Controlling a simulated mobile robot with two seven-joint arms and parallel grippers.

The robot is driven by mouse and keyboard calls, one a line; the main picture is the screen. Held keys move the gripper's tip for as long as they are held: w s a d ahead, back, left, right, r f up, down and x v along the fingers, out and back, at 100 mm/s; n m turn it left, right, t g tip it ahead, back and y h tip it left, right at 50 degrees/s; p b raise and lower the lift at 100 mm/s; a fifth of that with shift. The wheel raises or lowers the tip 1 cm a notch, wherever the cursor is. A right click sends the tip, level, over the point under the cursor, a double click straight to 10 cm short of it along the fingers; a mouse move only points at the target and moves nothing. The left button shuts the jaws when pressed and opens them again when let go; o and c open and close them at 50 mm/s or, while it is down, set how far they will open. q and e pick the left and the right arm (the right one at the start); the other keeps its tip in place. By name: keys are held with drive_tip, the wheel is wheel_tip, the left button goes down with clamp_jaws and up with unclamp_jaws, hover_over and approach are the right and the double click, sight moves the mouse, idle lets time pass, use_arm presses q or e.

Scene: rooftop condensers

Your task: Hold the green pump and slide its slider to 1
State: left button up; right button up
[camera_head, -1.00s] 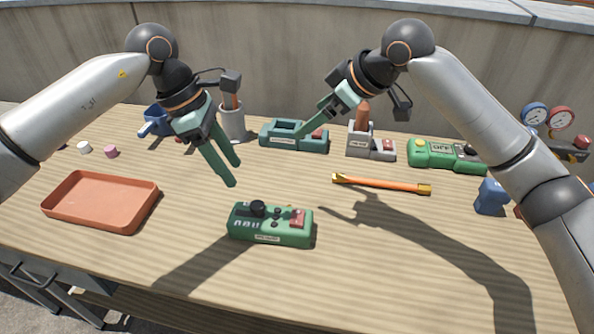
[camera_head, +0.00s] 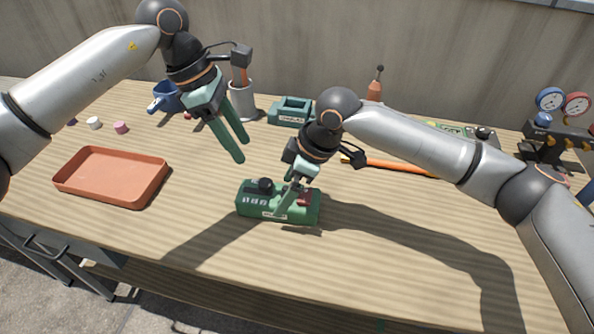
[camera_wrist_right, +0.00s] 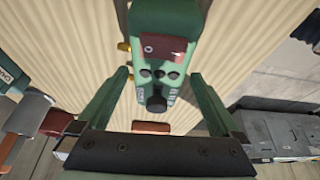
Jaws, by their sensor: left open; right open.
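The green device (camera_head: 250,208), which I take to be the pump, lies on the table in front. It has a black knob (camera_head: 265,185) and a dark red block (camera_head: 305,198) on top; its label is too small to read. My right gripper (camera_head: 287,205) is over it, open. In the right wrist view the green device (camera_wrist_right: 178,14) lies between the open fingers (camera_wrist_right: 160,75), with its red block (camera_wrist_right: 163,48) and black knob (camera_wrist_right: 156,103); contact cannot be told. My left gripper (camera_head: 243,151) is open and empty, above and behind the device.
An orange tray (camera_head: 110,150) stands at left. A teal box (camera_head: 290,111), a grey cup (camera_head: 242,100) and a blue mug (camera_head: 166,98) stand at the back. An orange-handled tool (camera_head: 395,165) lies behind my right arm. Gauges (camera_head: 563,102) stand at far right.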

sight(281, 195)
drive_tip(key=shift+x, duration=1.7)
